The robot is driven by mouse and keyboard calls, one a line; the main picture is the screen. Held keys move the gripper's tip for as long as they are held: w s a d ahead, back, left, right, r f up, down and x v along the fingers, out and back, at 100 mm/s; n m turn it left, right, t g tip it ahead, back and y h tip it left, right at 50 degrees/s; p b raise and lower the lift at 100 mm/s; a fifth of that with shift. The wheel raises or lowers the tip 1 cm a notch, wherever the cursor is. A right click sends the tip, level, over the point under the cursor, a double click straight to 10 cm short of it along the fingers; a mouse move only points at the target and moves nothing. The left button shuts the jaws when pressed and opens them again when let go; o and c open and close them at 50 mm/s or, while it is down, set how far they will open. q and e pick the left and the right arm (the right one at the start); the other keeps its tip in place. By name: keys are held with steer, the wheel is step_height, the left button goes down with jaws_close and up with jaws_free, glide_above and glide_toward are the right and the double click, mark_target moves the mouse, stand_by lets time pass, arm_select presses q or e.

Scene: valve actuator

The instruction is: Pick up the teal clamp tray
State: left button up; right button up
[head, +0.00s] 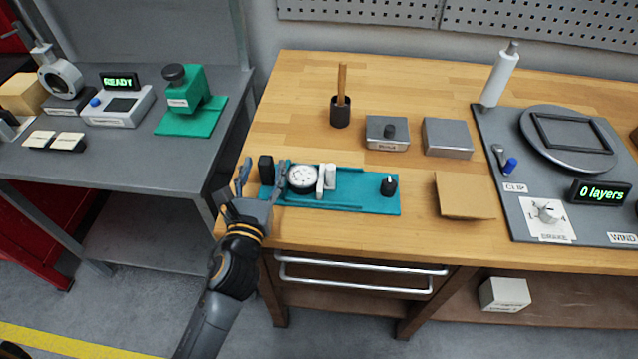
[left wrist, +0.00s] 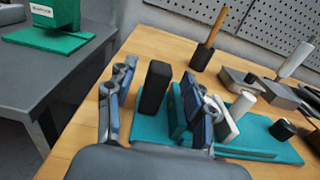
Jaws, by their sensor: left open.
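The teal clamp tray (head: 352,186) lies flat on the wooden bench near its front left edge. It carries a round white dial-like part (head: 301,178), a white upright piece (head: 326,178) and a black knob (head: 388,186). A black upright block (head: 266,168) stands at its left end. My left gripper (head: 262,182) is open at that end. In the left wrist view, the black block (left wrist: 155,88) stands between its two fingers, apart from the left one. Part of the teal tray (left wrist: 262,137) is hidden behind the right finger. I cannot tell whether the right finger touches anything. My right gripper is out of view.
A black cup with a brown stick (head: 340,110), grey boxes (head: 447,138) and a tan pad (head: 464,196) surround the tray. A winding station (head: 500,165) fills the right. A grey side table (head: 120,165) stands left, across a gap.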

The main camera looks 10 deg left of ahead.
arm_select(q)
steer(key=w, duration=0.2)
steer(key=shift+w+f, duration=0.1)
steer(key=shift+w, duration=0.25)
steer(key=shift+s, duration=0.1)
jaws_close()
steer(key=shift+r, duration=0.25)
